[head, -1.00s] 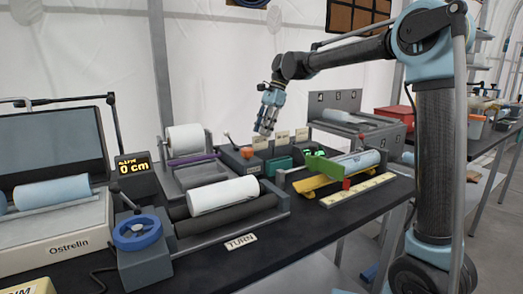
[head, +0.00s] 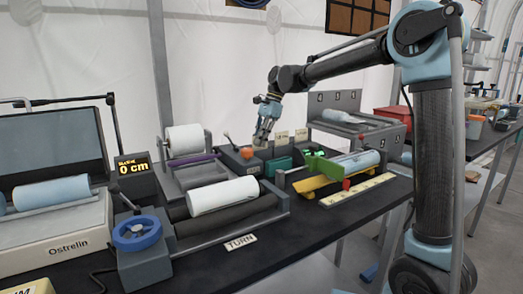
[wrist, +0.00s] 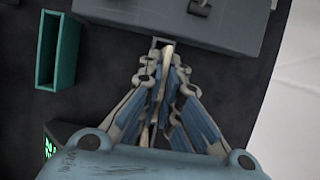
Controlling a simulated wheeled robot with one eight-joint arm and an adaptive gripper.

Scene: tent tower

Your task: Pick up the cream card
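In the head view, small cream cards stand in a row in a dark holder; two show clearly, a middle card (head: 281,138) and a right card (head: 301,135). My gripper (head: 262,142) points down at the left end of this row, and its fingers hide most of what stands there. In the wrist view, my gripper (wrist: 165,75) has its fingers converging on both sides of a thin cream strip (wrist: 167,55), which looks like a card seen edge-on. Its far end is at a slot in the grey block (wrist: 175,22). Whether the fingers press on it is unclear.
A teal open box (wrist: 58,50) stands left of the fingers in the wrist view. An orange piece (head: 260,153) sits by the fingertips. A white roll (head: 222,195) on rollers and a yellow cradle (head: 325,181) lie nearer. A grey rack (head: 352,120) stands right.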

